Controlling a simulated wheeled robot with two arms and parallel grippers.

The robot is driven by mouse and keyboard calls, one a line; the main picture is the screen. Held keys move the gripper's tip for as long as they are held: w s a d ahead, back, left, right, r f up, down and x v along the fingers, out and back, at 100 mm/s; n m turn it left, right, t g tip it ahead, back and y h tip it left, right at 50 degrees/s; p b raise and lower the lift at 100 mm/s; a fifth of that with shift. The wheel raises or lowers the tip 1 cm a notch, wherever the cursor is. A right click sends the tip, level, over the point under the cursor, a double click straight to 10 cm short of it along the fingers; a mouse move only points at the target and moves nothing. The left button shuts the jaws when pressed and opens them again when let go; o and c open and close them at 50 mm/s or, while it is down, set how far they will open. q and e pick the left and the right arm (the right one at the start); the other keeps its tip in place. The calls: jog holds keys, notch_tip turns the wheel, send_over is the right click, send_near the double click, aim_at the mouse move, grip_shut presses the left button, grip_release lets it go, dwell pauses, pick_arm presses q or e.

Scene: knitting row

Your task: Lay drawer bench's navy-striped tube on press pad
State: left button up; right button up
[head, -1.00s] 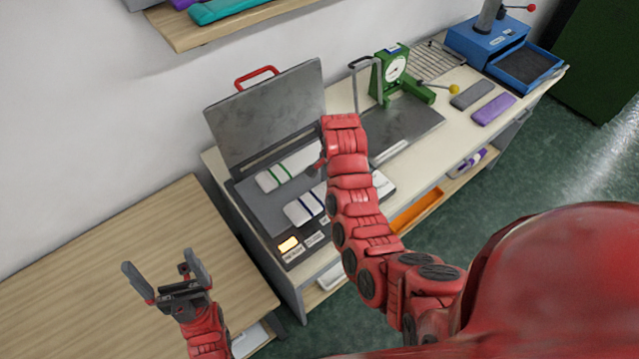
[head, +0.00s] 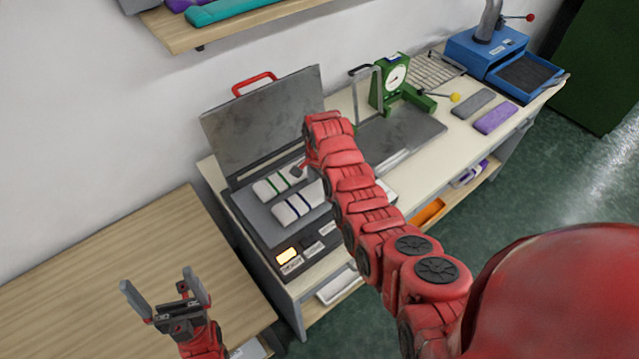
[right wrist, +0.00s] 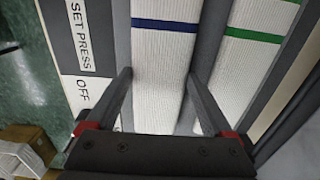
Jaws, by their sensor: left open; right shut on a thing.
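The white tube with navy stripes (head: 292,210) lies on the grey press pad (head: 254,213), beside a white tube with green stripes (head: 271,186). In the right wrist view the navy-striped tube (right wrist: 163,45) runs between the fingers of my right gripper (right wrist: 158,76), which is shut on it. In the head view my right arm hides the tube's far end and most of that gripper. Whether the tube rests fully on the pad is hard to tell. My left gripper (head: 160,284) is open and empty over the wooden table.
The press lid (head: 262,122) with a red handle stands open behind the pad. A green gauge device (head: 393,83), a grey bar (head: 473,103), a purple bar (head: 496,117) and a blue machine (head: 487,50) stand to the right. The wooden table (head: 130,245) at left is clear.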

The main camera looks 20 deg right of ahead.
jog(key=shift+f, duration=0.25)
jog(key=o, duration=1.1)
jog(key=shift+r, duration=0.1)
jog(key=shift+c, duration=0.2)
